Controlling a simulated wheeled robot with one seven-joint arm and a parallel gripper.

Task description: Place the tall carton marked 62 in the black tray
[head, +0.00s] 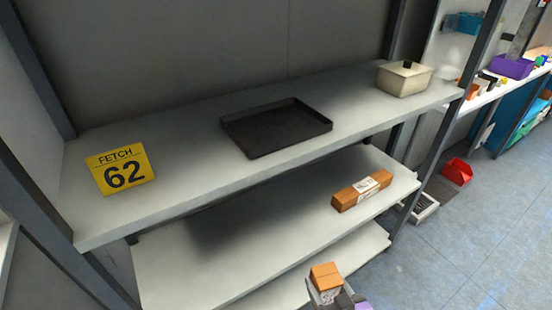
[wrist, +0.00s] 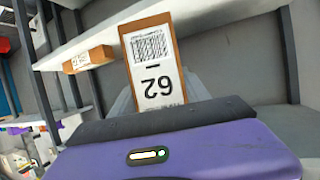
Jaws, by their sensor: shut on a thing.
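The tall carton (head: 326,275) is orange-brown with a white label and stands upright at the bottom of the head view. The wrist view shows the carton (wrist: 153,60) with a barcode and an upside-down 62. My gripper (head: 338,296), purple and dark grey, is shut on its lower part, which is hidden. In the wrist view my gripper's (wrist: 160,100) grey fingers show at the carton's sides. The black tray (head: 275,128) lies empty on the top shelf, above and behind the carton in the picture, well apart from it.
A yellow FETCH 62 sign (head: 121,168) stands at the left of the top shelf (head: 200,180). A cream box (head: 404,80) stands at its right end. Another orange-brown carton (head: 362,190) lies on the middle shelf. Dark posts frame the rack; open floor lies right.

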